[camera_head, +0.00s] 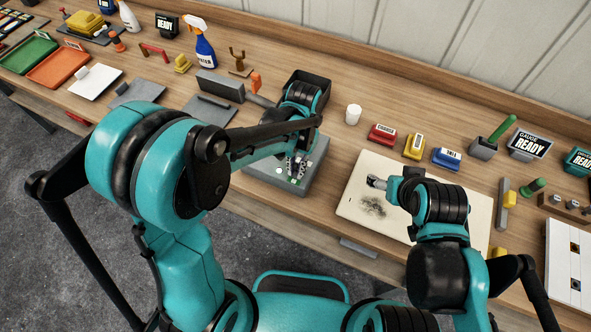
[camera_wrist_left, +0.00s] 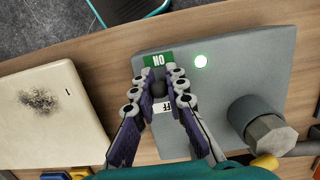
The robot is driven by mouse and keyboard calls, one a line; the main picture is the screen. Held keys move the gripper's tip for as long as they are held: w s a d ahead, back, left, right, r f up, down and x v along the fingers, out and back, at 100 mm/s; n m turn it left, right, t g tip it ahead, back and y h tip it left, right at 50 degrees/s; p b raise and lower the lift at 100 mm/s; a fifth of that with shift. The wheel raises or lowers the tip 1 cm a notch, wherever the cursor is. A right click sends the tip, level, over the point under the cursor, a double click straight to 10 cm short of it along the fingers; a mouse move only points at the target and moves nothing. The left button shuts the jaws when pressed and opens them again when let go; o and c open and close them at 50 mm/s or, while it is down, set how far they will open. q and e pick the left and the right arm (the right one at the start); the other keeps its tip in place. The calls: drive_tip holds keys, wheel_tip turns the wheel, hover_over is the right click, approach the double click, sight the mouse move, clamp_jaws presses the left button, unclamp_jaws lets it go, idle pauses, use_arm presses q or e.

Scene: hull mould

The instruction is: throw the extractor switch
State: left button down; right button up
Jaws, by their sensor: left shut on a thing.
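The extractor switch is on a grey box (camera_head: 312,179), which also shows in the left wrist view (camera_wrist_left: 240,75). A green ON label (camera_wrist_left: 158,60) and a white OFF label (camera_wrist_left: 163,107) mark the two ends of its travel. A round lamp (camera_wrist_left: 201,61) glows green-white beside the ON label. My left gripper (camera_head: 297,166) is shut on the dark switch knob (camera_wrist_left: 158,89), between the labels; the fingers hide part of it. My right gripper (camera_head: 376,182) is over a cream board (camera_head: 352,208); its finger gap is too small to read.
The board carries a dark smudge (camera_head: 373,207). A white cup (camera_head: 353,114) and red, yellow and blue blocks (camera_head: 447,158) stand behind it. A spray bottle (camera_head: 204,52) stands farther back.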

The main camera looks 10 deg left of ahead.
use_arm(q)
drive_tip(key=shift+w+d+g+y+b, duration=0.1)
drive_tip(key=shift+w+g+y+b, duration=0.3)
drive_tip(key=shift+g, duration=0.5)
drive_tip(key=shift+r+g, duration=0.15)
drive_tip(key=shift+g, duration=0.15)
drive_tip(key=c, duration=1.5)
unclamp_jaws()
drive_tip(key=shift+c, duration=0.2)
drive_tip(key=shift+r, duration=0.1)
drive_tip(key=v, duration=1.2)
drive_tip(key=shift+d, duration=0.1)
